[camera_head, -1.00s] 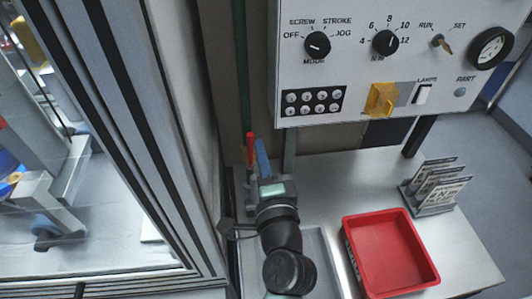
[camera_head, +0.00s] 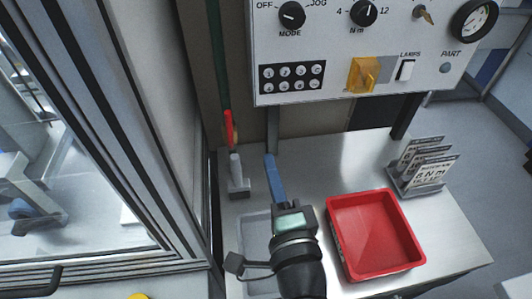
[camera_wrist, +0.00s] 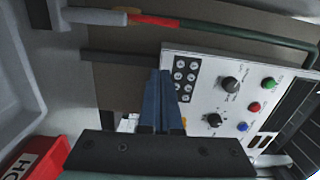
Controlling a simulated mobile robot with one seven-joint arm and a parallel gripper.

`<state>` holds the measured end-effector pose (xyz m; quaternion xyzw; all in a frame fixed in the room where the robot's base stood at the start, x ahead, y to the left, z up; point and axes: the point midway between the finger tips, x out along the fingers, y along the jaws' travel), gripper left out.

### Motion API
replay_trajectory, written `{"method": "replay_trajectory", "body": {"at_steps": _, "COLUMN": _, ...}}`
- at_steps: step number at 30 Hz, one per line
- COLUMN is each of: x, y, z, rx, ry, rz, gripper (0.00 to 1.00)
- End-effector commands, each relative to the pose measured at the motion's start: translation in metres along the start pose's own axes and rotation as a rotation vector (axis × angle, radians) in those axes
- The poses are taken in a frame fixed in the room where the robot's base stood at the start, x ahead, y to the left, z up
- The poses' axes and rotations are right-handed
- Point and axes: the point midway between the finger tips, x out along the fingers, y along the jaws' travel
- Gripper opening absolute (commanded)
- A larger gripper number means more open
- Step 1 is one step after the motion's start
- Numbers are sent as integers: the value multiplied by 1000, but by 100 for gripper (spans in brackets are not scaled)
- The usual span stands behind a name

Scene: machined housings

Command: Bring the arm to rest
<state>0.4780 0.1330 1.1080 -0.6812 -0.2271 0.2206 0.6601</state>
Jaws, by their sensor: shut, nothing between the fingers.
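My gripper (camera_head: 275,180) has two blue fingers lying close together, shut and empty. In the wrist view the gripper (camera_wrist: 160,100) points toward the white control panel (camera_wrist: 200,95), and nothing sits between the fingers. My wrist and forearm hide part of the grey tray below.
The red bin (camera_head: 376,240) stands on the bench right of my arm. A rack of cards (camera_head: 424,168) is at the right. The control panel (camera_head: 345,50) with knobs and a yellow cover (camera_head: 365,74) hangs above. A framed glass enclosure (camera_head: 110,130) is at the left. The grey tray (camera_head: 252,228) lies beneath my arm.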

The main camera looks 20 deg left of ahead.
Motion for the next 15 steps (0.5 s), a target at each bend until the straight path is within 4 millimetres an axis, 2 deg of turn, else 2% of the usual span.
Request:
{"method": "replay_trajectory", "body": {"at_steps": 3, "x": -8, "y": 1, "z": 0, "rx": -1, "ry": 1, "rz": 1, "gripper": 0}}
{"method": "replay_trajectory", "body": {"at_steps": 11, "x": -8, "y": -4, "z": -2, "rx": -17, "ry": 4, "rz": -3, "gripper": 0}}
{"method": "replay_trajectory", "body": {"at_steps": 13, "x": -4, "y": -16, "z": -8, "rx": -80, "ry": 21, "rz": -15, "gripper": 0}}
{"method": "replay_trajectory", "body": {"at_steps": 15, "x": 2, "y": -41, "z": -20, "rx": -208, "ry": 58, "rz": -38, "gripper": 0}}
